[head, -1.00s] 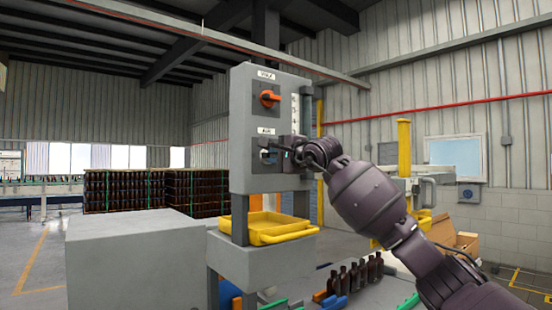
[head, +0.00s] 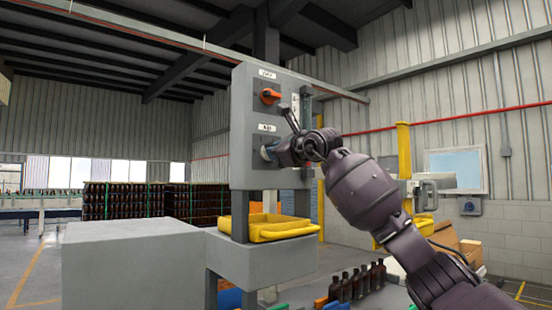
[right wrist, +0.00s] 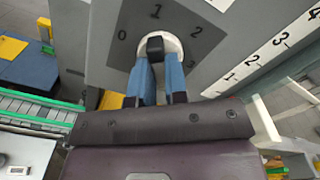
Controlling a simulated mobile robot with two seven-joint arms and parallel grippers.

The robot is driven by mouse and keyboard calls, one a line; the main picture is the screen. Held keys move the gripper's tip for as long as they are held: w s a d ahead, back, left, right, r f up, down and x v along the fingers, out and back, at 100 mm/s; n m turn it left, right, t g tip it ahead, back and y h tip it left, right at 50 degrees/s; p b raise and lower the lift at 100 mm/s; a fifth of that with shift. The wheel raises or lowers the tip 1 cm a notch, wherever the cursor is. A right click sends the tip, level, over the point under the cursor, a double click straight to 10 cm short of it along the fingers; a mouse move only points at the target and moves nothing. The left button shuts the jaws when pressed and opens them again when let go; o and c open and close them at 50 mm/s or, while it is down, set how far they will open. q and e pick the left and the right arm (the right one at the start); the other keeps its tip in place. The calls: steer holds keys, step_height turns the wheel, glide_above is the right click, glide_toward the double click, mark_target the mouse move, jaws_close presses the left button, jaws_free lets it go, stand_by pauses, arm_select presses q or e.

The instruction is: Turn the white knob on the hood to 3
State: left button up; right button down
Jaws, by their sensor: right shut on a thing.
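The white knob (right wrist: 172,44) is on the grey front of the hood (head: 240,115), low on the panel under a small label. Around it in the right wrist view are the numerals 0, 1, 2 and 3, with 0 at left, 1 at top and 3 at lower right. My right gripper (right wrist: 158,66) is shut on the knob, its blue-padded fingers on either side. A dark piece shows on the knob on the side of the 1. In the head view my right gripper (head: 270,151) hides most of the knob. My left gripper is not in view.
An orange knob (head: 270,96) sits above on the same panel. A white number strip (head: 295,105) runs beside it. A yellow tray (head: 270,231) is below the hood. Brown bottles (head: 357,282) stand at the lower right. A grey box (head: 130,255) is at left front.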

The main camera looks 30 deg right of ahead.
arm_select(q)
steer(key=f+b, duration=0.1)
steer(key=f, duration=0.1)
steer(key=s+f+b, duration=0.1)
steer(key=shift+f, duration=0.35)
arm_select(e)
steer(key=m, duration=2.5)
steer(key=shift+f, duration=0.1)
steer(key=shift+m, duration=0.3)
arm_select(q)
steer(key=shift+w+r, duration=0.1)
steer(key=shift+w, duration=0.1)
arm_select(e)
steer(key=c, duration=1.1)
jaws_free()
steer(key=shift+c, duration=0.2)
